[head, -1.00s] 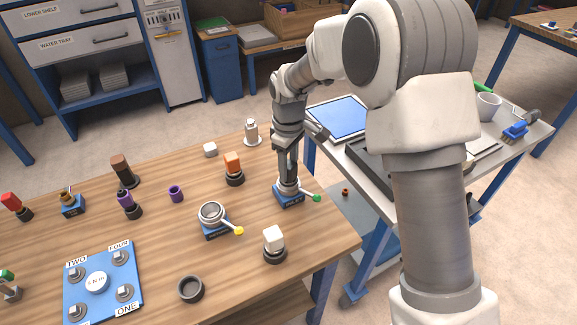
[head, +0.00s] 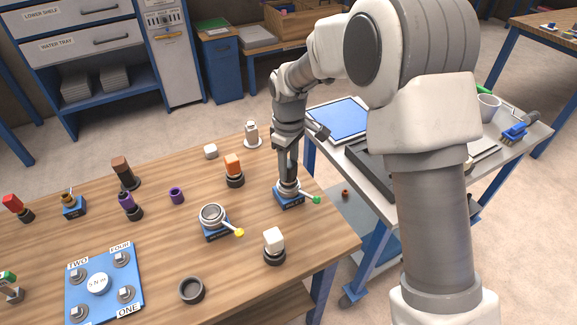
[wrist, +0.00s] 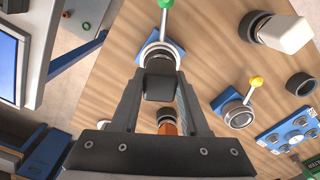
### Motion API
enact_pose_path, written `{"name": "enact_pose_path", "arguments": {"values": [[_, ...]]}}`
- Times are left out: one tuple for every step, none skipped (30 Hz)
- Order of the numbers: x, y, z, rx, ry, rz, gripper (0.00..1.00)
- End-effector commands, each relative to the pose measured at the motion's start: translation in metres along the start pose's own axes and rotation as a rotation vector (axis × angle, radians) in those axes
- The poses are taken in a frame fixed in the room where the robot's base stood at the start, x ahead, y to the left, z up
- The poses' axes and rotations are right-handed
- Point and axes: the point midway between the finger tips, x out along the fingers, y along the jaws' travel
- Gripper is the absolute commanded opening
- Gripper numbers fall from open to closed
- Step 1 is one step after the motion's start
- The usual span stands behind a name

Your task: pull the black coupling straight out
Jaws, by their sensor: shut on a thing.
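The black coupling (wrist: 158,86) shows as a dark block between my fingers in the wrist view. My gripper (wrist: 158,76) is shut on it. Just beyond it is a pale round socket (wrist: 160,50) on a blue base (wrist: 178,50), with a green-tipped lever (wrist: 165,8) pointing away. In the head view my gripper (head: 288,178) points down over the same blue base (head: 290,201), near the table's right edge. The green lever tip (head: 316,200) points right.
A second blue base with a grey ring (head: 212,214) and yellow-tipped lever stands to the left. A white-topped black piece (head: 274,246) is in front, and an orange-topped piece (head: 234,170) is close behind left. A blue-legged cart (head: 375,240) stands right of the table.

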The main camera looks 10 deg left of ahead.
Motion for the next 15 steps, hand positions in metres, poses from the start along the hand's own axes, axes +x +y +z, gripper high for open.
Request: {"name": "enact_pose_path", "arguments": {"values": [[-0.004,0.000,0.000,0.000,0.001,0.001,0.00],[-0.006,0.000,0.000,0.000,0.001,0.001,0.00],[-0.007,0.000,0.000,0.000,0.001,0.001,0.00],[-0.009,0.000,0.000,0.000,0.001,0.001,0.00],[-0.010,0.000,0.000,0.000,0.001,0.001,0.00],[-0.011,0.000,0.000,0.000,0.001,0.001,0.00],[-0.013,0.000,0.000,0.000,0.001,0.001,0.00],[-0.014,0.000,0.000,0.000,0.001,0.001,0.00],[-0.015,0.000,0.000,0.000,0.001,0.001,0.00],[-0.017,0.000,0.000,0.000,0.001,0.001,0.00],[-0.018,0.000,0.000,0.000,0.001,0.001,0.00],[-0.019,0.000,0.000,0.000,0.001,0.001,0.00],[-0.021,0.000,0.000,0.000,0.001,0.001,0.00],[-0.022,0.000,0.000,0.000,0.001,0.001,0.00],[-0.023,0.000,0.000,0.000,0.001,0.001,0.00]]}}
